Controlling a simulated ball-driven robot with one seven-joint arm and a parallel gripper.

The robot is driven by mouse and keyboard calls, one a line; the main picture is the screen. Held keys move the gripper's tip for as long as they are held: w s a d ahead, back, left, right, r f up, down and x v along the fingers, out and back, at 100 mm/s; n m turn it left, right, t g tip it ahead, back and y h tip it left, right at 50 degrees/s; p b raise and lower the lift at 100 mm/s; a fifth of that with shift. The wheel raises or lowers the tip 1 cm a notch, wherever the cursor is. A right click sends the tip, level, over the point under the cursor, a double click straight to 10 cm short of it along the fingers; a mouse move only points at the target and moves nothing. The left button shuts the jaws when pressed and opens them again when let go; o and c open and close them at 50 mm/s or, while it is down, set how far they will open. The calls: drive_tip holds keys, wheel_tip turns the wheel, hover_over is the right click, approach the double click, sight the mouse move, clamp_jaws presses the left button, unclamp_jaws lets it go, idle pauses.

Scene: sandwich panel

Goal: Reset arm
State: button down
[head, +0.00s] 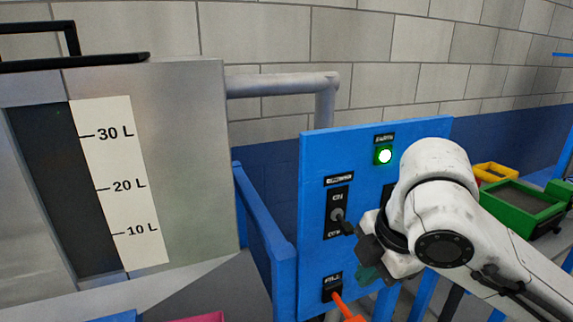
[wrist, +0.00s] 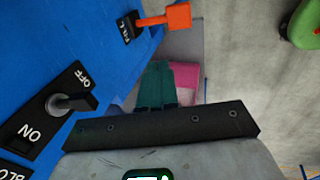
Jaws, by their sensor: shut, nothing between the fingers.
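My gripper (head: 368,274) is in front of the lower part of the blue control panel (head: 312,170), partly hidden by my own wrist. In the wrist view its teal fingers (wrist: 161,72) are together with nothing between them. They are beside the panel and appear apart from its controls. A black switch (head: 338,216) with an ON marking sits on the panel, left of my wrist; in the wrist view its lever (wrist: 72,103) shows between OFF and ON markings. Below it is the orange FILL lever (head: 345,308), also seen in the wrist view (wrist: 168,18). A green light (head: 384,155) glows at the panel's top.
A metal tank (head: 190,150) with a litre scale (head: 118,185) stands on the left, its dark gauge window beside it. A grey pipe (head: 285,84) runs behind the panel. Green (head: 522,207) and yellow (head: 495,172) bins are at the right, behind my arm.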

drive_tip(key=a+f+m+t+y, duration=0.2)
drive_tip(key=a+f+m+y, duration=0.15)
drive_tip(key=a+m, duration=0.25)
drive_tip(key=s+d+f+m, duration=0.2)
drive_tip(key=s+f+m, duration=0.15)
drive_tip(key=f, duration=0.35)
drive_tip(key=s+d+f+m, duration=0.2)
drive_tip(key=s+f+m, duration=0.1)
drive_tip(key=f+m, duration=0.25)
drive_tip(key=s+d+f+m+g+h, duration=0.2)
drive_tip(key=s+d+f, duration=0.4)
drive_tip(key=s, duration=0.5)
drive_tip(key=s+d+f+m+g+h, duration=0.2)
drive_tip(key=s+d+f, duration=0.5)
drive_tip(key=s, duration=0.5)
wheel_tip(320, 180, down, 3)
drive_tip(key=m+h, duration=0.1)
drive_tip(key=m, duration=0.1)
drive_tip(key=shift+m, duration=0.3)
drive_tip(key=shift+w+r, duration=0.1)
drive_tip(key=shift+r, duration=0.05)
